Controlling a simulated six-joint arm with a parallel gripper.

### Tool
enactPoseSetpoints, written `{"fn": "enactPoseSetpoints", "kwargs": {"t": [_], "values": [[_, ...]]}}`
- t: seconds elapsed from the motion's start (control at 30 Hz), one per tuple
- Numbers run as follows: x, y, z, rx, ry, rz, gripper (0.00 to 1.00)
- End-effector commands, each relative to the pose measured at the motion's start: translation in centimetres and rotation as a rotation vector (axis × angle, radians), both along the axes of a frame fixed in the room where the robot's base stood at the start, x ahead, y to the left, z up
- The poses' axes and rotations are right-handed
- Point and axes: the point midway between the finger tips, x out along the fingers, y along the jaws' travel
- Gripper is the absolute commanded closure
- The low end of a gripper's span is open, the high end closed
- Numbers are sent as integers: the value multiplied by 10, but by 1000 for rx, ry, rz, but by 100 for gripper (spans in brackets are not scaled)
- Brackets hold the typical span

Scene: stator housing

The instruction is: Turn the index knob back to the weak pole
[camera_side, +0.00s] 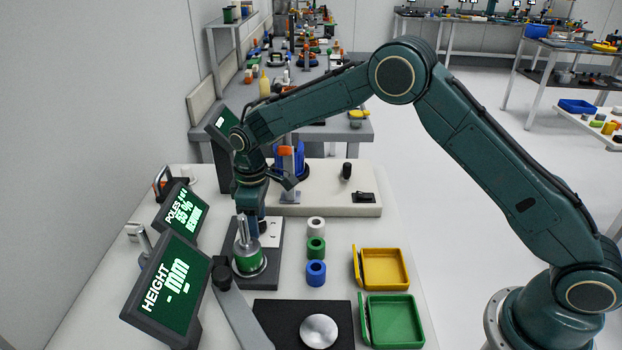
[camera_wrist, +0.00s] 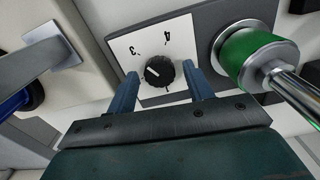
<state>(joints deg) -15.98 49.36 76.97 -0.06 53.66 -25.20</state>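The index knob (camera_wrist: 159,73) is small, black and ribbed, on a white dial plate (camera_wrist: 152,42) with the figures 3 and 4 legible. Its white pointer line is tilted to the upper left, roughly toward the 3. My gripper (camera_wrist: 161,72) has its two blue fingers apart, one on each side of the knob, with gaps visible between them and the knob. In the side view my gripper (camera_side: 254,212) reaches down at the dial plate, and the knob is hidden there. A green part (camera_wrist: 247,55) with a metal shaft sits beside the dial plate; it also shows in the side view (camera_side: 249,262).
Two screens stand at the left, one marked POLES (camera_side: 182,215) and one marked HEIGHT (camera_side: 168,290). White, green (camera_side: 316,247) and blue rings stand right of the fixture. A yellow tray (camera_side: 384,268) and a green tray (camera_side: 395,320) lie farther right. A grey lever (camera_side: 240,318) is in front.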

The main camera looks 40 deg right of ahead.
Motion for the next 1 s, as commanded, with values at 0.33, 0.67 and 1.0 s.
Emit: {"fn": "enactPoseSetpoints", "kwargs": {"t": [0.33, 0.67, 1.0], "values": [[0, 0, 0, 0, 0, 9, 88], [0, 0, 0, -1, 1, 129, 88], [0, 0, 1, -1, 1, 137, 58]]}}
